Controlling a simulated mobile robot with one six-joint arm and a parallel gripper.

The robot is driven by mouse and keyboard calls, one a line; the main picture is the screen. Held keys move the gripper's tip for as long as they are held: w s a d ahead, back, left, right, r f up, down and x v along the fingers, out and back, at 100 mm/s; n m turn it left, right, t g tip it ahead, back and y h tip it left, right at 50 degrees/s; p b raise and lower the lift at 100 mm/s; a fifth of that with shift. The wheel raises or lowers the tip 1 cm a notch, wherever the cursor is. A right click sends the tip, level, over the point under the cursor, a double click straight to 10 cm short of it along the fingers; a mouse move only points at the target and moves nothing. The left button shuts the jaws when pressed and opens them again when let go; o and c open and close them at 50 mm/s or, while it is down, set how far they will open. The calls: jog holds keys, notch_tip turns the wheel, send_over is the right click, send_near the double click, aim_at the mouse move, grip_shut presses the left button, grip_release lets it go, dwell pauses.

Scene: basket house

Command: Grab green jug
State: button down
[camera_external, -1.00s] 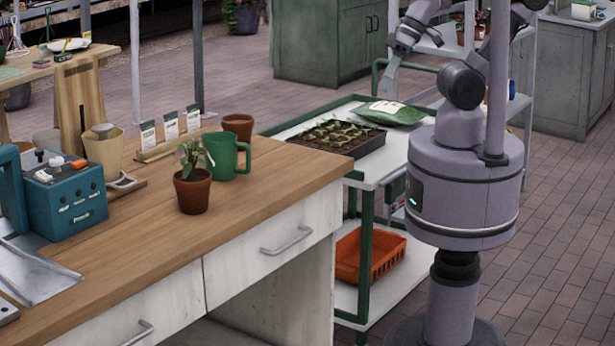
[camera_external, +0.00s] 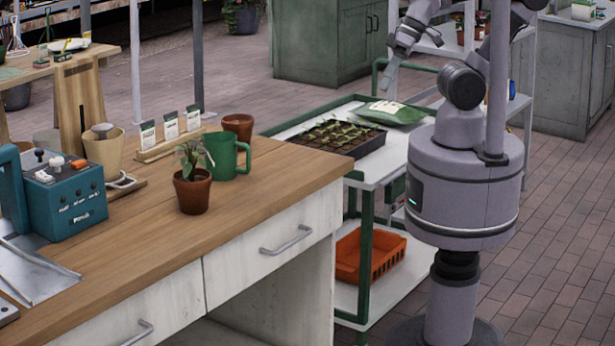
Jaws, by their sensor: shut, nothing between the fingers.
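The green jug (camera_external: 228,156) stands upright on the wooden bench top near its far right edge, with its handle toward the right. A potted seedling (camera_external: 192,190) in a terracotta pot stands just in front of it, to the left, and its leaves overlap the jug's left side. My gripper (camera_external: 388,88) is shut and empty, pointing down above the back of the green-framed cart. It is up and to the right of the jug, well apart from it.
A terracotta pot (camera_external: 238,127) stands behind the jug. Seed packets (camera_external: 171,126) stand in a wooden holder to its left. The cart (camera_external: 392,165) bears a seedling tray (camera_external: 337,138) and a green bag (camera_external: 398,113). The bench (camera_external: 262,190) is clear right of the jug.

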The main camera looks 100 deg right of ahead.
jog(key=c, duration=1.7)
grip_release()
